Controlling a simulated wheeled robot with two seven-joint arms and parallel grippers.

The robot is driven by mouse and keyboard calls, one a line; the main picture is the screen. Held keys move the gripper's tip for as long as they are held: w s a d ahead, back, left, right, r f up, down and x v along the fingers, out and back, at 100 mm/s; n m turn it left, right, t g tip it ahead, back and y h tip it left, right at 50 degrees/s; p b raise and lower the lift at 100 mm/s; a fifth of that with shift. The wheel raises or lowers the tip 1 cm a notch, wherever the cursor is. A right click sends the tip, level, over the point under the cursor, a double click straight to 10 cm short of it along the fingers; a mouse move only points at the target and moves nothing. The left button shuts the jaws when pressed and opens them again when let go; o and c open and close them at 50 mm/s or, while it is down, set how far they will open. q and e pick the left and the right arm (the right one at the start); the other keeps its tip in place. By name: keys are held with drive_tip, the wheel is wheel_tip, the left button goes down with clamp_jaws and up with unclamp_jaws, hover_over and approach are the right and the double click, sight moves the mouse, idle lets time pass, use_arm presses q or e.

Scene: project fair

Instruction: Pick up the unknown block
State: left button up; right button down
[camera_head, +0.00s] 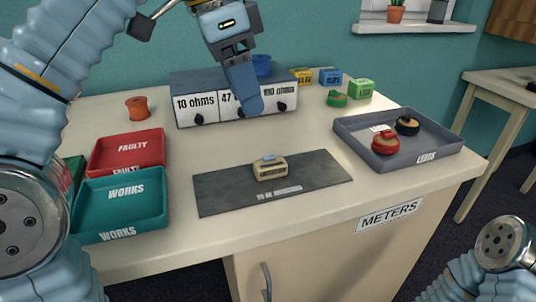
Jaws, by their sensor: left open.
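The unknown block (270,168) appears to be the small beige block with a dark front panel and a blue top. It sits on a dark grey mat (222,192) whose label begins "TO BE". My left gripper (246,100) hangs from the top of the head view, above and behind the block and apart from it. Its blue finger overlaps the drawer fronts in the picture; the other finger is hard to make out. I see nothing held in it. My right gripper is out of view; only part of my right arm shows at the lower right.
A red FAULTY tray (127,148) and a green WORKS tray (120,200) stand left. A grey LEADS tray (398,160) stands right, holding red and black lead coils. A drawer unit (197,107) labelled in ohms, an orange spool (137,108) and several coloured boxes stand at the back.

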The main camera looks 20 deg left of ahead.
sight(270, 162)
use_arm(q)
drive_tip(key=x, duration=1.3)
drive_tip(key=shift+d+f, duration=0.1)
drive_tip(key=shift+f, duration=0.05)
drive_tip(key=c, duration=1.1)
drive_tip(key=shift+c, duration=0.2)
